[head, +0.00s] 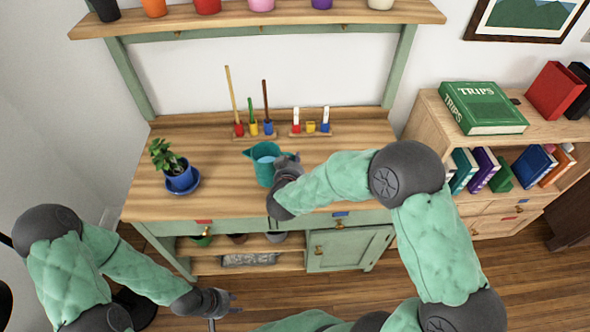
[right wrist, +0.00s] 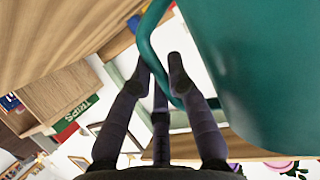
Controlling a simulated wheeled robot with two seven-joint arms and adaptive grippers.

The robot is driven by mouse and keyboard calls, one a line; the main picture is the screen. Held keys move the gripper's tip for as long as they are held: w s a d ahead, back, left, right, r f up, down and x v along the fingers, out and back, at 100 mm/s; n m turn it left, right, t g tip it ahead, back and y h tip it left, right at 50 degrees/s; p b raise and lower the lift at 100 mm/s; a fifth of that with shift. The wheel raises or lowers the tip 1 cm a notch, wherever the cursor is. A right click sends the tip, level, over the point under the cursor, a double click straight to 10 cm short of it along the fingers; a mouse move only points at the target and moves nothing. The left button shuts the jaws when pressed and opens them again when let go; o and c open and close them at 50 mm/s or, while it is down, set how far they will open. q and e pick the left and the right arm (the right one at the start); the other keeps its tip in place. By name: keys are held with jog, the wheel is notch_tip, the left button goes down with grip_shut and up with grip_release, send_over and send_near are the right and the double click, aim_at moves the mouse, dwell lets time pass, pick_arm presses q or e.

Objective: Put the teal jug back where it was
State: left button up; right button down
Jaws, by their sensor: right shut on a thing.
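The teal jug (head: 262,152) is upright at the middle of the wooden bench top, with something light blue inside it. I cannot tell whether its base touches the bench. My right gripper (head: 287,163) is at the jug's right side, shut on its handle. In the right wrist view, the jug's body (right wrist: 265,70) fills the upper right, and its handle (right wrist: 148,45) passes between the gripper's fingers (right wrist: 160,72).
A potted plant on a blue saucer (head: 194,186) stands left on the bench (head: 225,185). Wooden holders with coloured pegs (head: 311,129) stand behind the jug. A shelf (head: 250,20) with several pots spans above. A bookcase (head: 424,112) with a green book (head: 484,107) is at right.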

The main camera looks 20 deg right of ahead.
jog(key=f+b, duration=0.1)
jog(key=f, duration=0.1)
jog(key=f+b, duration=0.1)
jog(key=f, duration=0.1)
jog(key=shift+w+d+b, duration=0.25)
jog(key=shift+w+b, duration=0.1)
jog(key=shift+r, duration=0.15)
jog(key=c, duration=1.2)
grip_release()
jog(key=shift+s+f, duration=0.1)
jog(key=shift+f, duration=0.15)
jog(key=shift+r, duration=0.1)
